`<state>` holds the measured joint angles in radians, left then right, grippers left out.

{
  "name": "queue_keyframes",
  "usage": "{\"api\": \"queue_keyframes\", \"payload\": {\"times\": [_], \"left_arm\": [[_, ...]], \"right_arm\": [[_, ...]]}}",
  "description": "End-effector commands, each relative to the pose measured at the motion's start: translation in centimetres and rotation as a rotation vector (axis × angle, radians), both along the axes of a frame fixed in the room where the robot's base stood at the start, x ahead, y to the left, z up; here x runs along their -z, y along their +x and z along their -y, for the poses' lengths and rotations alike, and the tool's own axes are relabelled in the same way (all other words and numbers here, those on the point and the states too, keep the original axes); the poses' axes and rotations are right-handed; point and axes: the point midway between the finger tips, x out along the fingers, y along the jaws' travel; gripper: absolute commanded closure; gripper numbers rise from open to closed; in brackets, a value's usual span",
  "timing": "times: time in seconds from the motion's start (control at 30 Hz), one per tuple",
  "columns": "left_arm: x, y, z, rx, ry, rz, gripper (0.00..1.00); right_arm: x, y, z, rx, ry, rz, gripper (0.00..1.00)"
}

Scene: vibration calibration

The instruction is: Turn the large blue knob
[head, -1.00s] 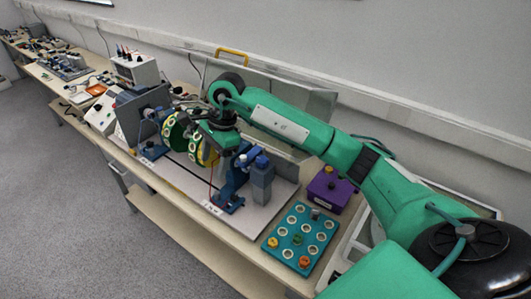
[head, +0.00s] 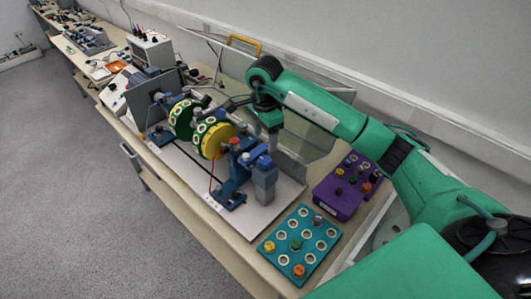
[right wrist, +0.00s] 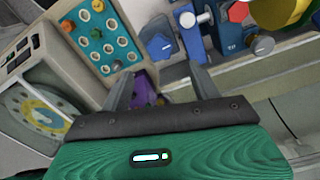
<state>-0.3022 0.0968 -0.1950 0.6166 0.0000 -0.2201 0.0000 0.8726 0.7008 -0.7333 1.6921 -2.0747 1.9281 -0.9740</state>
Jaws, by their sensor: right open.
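The large blue knob (head: 264,162) sits on top of a grey-blue post at the right end of the rig in the head view. In the right wrist view a blue, many-sided knob (right wrist: 160,46) shows just beyond the fingertips, apart from them. My right gripper (head: 272,135) hangs behind the rig, above and behind the post. Its two fingers (right wrist: 161,80) are spread with nothing between them. My left gripper is not in view.
The rig carries yellow-green wheels (head: 211,139) and a blue bracket (head: 232,180). A teal panel (head: 278,254) with several sockets and a purple box (head: 340,195) stand to the right. A clear guard panel (head: 310,138) stands behind.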

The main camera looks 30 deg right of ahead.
Motion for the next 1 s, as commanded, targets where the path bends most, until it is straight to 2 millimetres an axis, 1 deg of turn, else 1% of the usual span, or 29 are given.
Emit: {"api": "queue_keyframes", "payload": {"times": [0.03, 0.1, 0.3, 0.43, 0.6, 0.87, 0.9, 0.97, 1.0], "left_arm": [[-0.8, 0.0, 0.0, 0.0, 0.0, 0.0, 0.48], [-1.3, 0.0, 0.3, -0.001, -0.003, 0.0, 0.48], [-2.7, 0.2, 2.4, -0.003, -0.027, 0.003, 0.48], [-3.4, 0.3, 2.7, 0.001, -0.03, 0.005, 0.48], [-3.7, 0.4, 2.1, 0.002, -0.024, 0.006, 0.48], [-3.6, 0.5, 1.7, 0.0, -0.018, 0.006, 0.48], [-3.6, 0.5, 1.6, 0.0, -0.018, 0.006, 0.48], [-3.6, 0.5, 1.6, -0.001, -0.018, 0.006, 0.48], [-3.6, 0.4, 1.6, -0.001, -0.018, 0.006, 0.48]], "right_arm": [[0.7, -0.1, 0.0, 0.0, 0.001, -0.005, 0.38], [2.0, -0.1, 0.0, 0.001, 0.001, -0.005, 0.38], [5.5, -0.1, 0.0, 0.001, 0.002, -0.004, 0.38], [7.3, -0.1, 0.0, 0.001, 0.002, -0.003, 0.38], [8.5, 0.0, 0.0, -0.001, 0.001, 0.0, 0.38], [8.8, 0.0, 0.0, -0.001, 0.0, 0.001, 0.38], [8.7, 0.0, 0.0, -0.001, 0.0, 0.001, 0.4], [8.7, 0.0, 0.0, -0.001, 0.0, 0.001, 0.51], [8.7, 0.0, 0.0, -0.001, 0.0, 0.001, 0.59]]}}
